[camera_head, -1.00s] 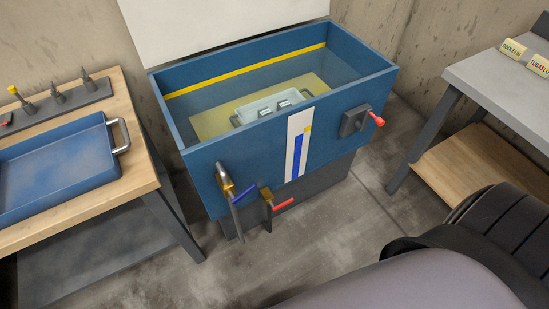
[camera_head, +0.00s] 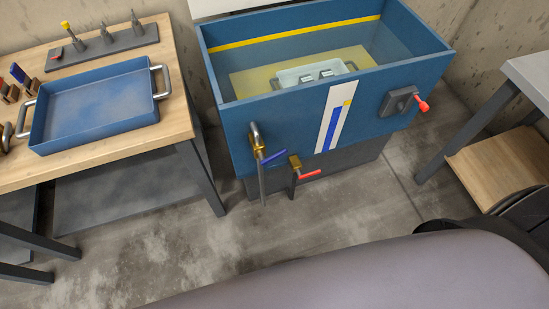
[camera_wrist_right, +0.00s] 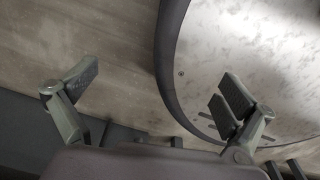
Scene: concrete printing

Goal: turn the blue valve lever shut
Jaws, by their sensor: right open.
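The blue valve lever (camera_head: 273,157) sits on a brass valve (camera_head: 258,147) at the front left of the blue tank (camera_head: 235,127). It sticks out to the right and slightly up in the picture, across the grey pipe that hangs down from the valve. My right gripper (camera_wrist_right: 158,85) shows only in the right wrist view. Its fingers are wide apart with nothing between them, and no valve is in that view. My left gripper is in neither current view.
A second brass valve with a red lever (camera_head: 310,174) is just right of the blue one. A red-handled switch (camera_head: 421,103) is on the tank's front right. A wooden table (camera_head: 178,117) with a blue tray (camera_head: 95,140) stands left. Concrete floor (camera_head: 240,240) before the tank is clear.

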